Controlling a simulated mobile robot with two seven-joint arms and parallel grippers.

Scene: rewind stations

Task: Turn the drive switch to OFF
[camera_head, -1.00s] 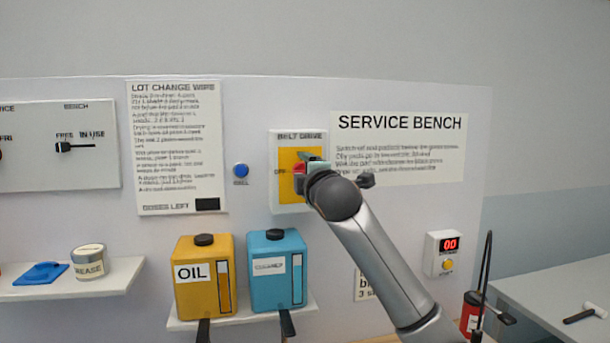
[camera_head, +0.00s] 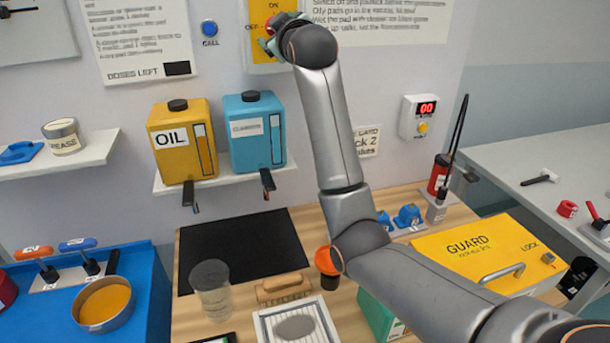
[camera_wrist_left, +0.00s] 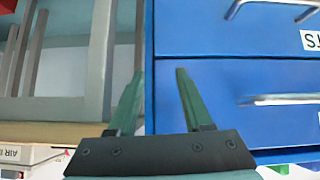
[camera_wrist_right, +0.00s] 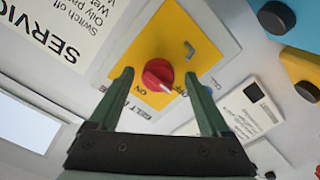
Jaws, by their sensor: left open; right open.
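The drive switch is a red knob (camera_wrist_right: 157,75) on a yellow plate (camera_wrist_right: 178,40) in the right wrist view. Its white mark points to the lower right there, between the ON and OFF lettering. My right gripper (camera_wrist_right: 158,72) is open, with one finger on each side of the knob in that view; contact is not clear. In the head view the plate (camera_head: 262,12) is at the top edge, and my right gripper (camera_head: 271,33) partly covers the knob. My left gripper (camera_wrist_left: 158,72) is open and empty in the left wrist view, beside blue drawers (camera_wrist_left: 225,85); it is outside the head view.
An OIL can (camera_head: 170,150) and a blue can (camera_head: 245,125) stand on a shelf below the switch. A yellow guard box (camera_head: 440,250) and a brush (camera_head: 285,285) are on the bench. A counter box (camera_head: 418,117) is on the wall at right.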

